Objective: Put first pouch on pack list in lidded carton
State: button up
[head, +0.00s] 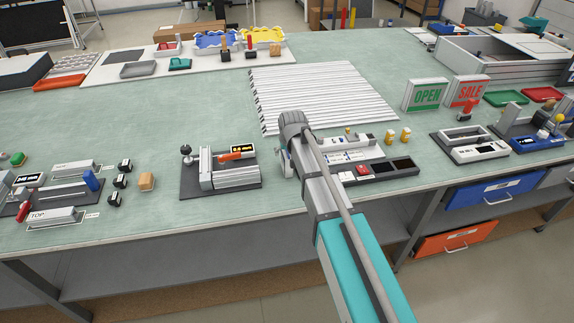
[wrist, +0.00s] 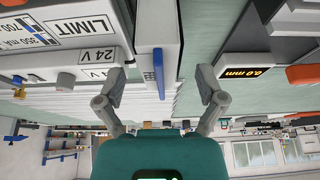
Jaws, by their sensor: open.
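My gripper (wrist: 160,95) is open, with its two fingers spread apart in the wrist view and no object held between them. In the head view my arm reaches over the front middle of the bench, and its fingers are hard to make out. A white block with a blue strip (wrist: 157,45) stands beyond the fingers in the wrist view. I cannot make out a pouch or a pack list in either view. A large pale grey box (head: 480,62) stands at the back right; I cannot tell whether it is the lidded carton.
A panel marked LIMIT and 24 V (wrist: 80,25) and a 0.0 mm display (wrist: 245,72) flank my fingers. White slats (head: 320,90) lie behind the arm. OPEN (head: 427,95) and SALE (head: 467,91) signs stand at right. The green bench top (head: 185,115) is clear left of the slats.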

jog(key=shift+b+x, duration=1.05)
jog(key=shift+x, duration=0.45)
jog(key=shift+r, duration=0.1)
grip_shut()
